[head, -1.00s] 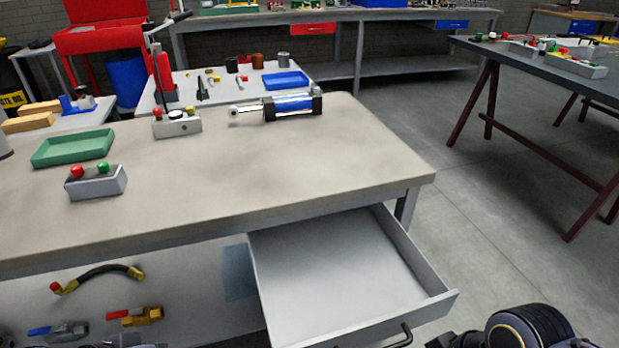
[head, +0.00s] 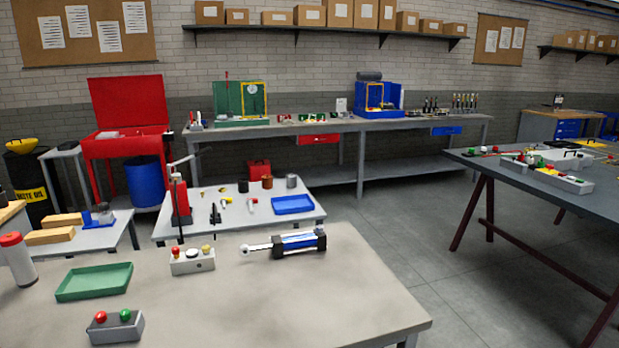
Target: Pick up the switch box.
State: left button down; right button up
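A grey box with a red and a green button (head: 115,327) sits on the near beige workbench at the lower left. Either could be the switch box; I cannot tell which from the look alone. Grey boxes with coloured buttons (head: 558,179) also stand on the dark table at the right. Neither gripper shows in the head view.
The near workbench (head: 300,300) also carries a green tray (head: 94,281), a blue-and-black cylinder (head: 290,243) and a white bottle with a red cap (head: 16,259). Its front right area is clear. Open floor (head: 410,215) lies between it and the dark table (head: 470,160).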

aim_at(113, 330)
jog(key=u, duration=1.3)
